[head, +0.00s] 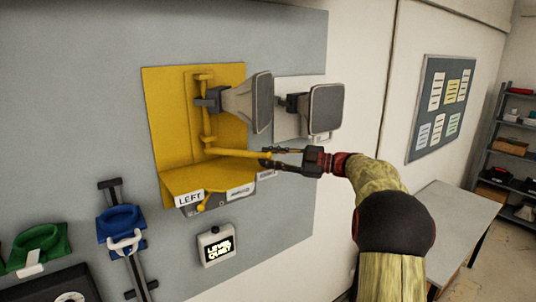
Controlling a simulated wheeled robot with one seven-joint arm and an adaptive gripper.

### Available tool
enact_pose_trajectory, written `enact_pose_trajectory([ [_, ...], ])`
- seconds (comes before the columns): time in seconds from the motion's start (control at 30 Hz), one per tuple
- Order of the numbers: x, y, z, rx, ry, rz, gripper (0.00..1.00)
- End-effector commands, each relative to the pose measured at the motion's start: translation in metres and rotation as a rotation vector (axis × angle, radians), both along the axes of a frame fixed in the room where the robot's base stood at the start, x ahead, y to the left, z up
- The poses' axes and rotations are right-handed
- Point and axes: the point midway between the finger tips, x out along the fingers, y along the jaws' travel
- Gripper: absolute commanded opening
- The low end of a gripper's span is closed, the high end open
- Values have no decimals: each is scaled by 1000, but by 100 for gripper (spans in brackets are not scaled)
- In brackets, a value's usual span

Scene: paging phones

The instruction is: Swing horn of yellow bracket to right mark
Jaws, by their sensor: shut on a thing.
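The yellow bracket (165,110) is fixed to the grey wall panel in the head view. Its grey horn (240,103) sits on the upright yellow rod and faces right. A yellow handle bar (235,153) runs right from the foot of the rod. My gripper (268,159) is shut on the outer end of this bar. On the bracket's lower shelf edge are a LEFT label (189,198), a middle label (240,191) too small to read, and a partly hidden label (267,174) at the right. A short yellow pointer (203,204) shows near the LEFT label.
A second grey horn (326,108) on a white plate stands close right of the first. Below are a small display box (216,246), a blue cradle (122,224) and a green cradle (40,246). A table (462,215) and shelf (510,145) stand at the right.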

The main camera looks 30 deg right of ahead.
Motion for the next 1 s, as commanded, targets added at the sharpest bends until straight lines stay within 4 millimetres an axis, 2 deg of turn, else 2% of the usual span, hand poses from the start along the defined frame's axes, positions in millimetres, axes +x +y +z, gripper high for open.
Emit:
enact_pose_trajectory([
  [0.57,3,-3,-1,1,2,21,0],
  [0.6,3,-3,-1,0,1,21,24],
  [0.93,3,-3,0,0,1,21,43],
  [1.0,3,-3,0,0,1,21,43],
])
